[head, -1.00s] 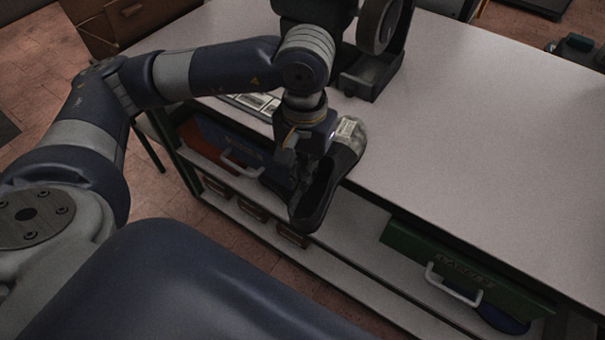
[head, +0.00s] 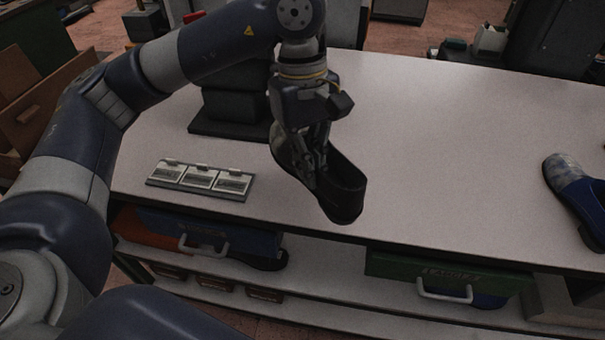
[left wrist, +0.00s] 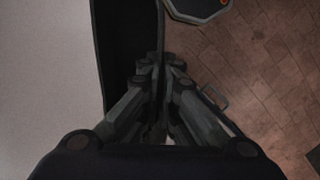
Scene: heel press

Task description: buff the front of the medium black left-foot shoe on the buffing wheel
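In the head view my left gripper (head: 316,172) is shut on the side wall of a black shoe (head: 345,196) near its opening. The shoe is held over the front part of the table, heel toward the lower right. Its front is largely hidden behind the gripper. In the left wrist view the finger ends (left wrist: 158,75) pinch the edge of the dark shoe (left wrist: 122,50). A black machine (head: 232,110) stands on the table behind my left arm; I cannot make out its wheel clearly. My right gripper is not in view.
The white table (head: 440,150) is clear right of the shoe. A tray with three labelled panels (head: 200,178) lies at the left. A blue shoe with a grey toe (head: 577,195) is at the right edge. A green box (head: 445,270) sits on the shelf below.

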